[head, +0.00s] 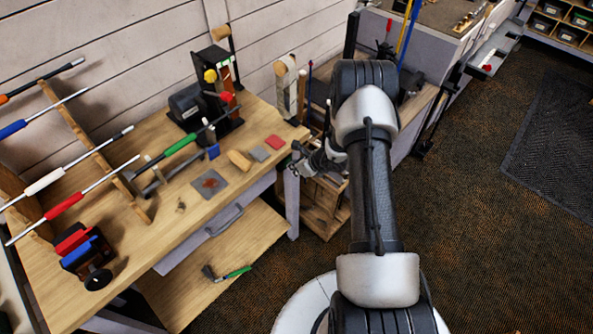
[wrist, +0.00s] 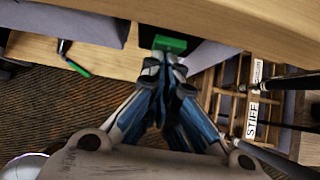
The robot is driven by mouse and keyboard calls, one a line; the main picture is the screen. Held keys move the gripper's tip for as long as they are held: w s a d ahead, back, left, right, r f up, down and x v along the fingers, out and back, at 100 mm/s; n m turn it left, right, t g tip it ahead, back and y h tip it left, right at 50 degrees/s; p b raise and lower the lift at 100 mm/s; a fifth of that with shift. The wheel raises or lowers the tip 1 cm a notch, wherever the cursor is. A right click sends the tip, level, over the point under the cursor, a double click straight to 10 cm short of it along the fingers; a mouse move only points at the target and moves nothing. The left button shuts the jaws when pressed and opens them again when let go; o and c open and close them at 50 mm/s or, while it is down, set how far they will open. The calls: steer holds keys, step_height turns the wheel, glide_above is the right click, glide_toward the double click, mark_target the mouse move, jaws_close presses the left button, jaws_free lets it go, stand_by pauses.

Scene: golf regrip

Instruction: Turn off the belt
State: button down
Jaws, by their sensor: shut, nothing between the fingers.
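My gripper (head: 303,158) is at the bench's right front corner, partly hidden by my arm in the head view. In the wrist view my gripper (wrist: 167,62) is shut and empty, its fingertips just below a small green block (wrist: 170,44) under the bench edge. I cannot tell whether they touch, or whether the block is a switch.
Golf clubs with coloured grips (head: 62,207) rest on a wooden rack at left. Small pads and a wood block (head: 239,159) lie near the bench front. A wooden crate (head: 323,205) stands beside the bench; a club with a green grip (head: 237,272) lies on the lower shelf.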

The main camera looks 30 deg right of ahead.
steer(key=shift+r+p, duration=0.15)
steer(key=shift+p, duration=0.15)
steer(key=shift+r, duration=0.7)
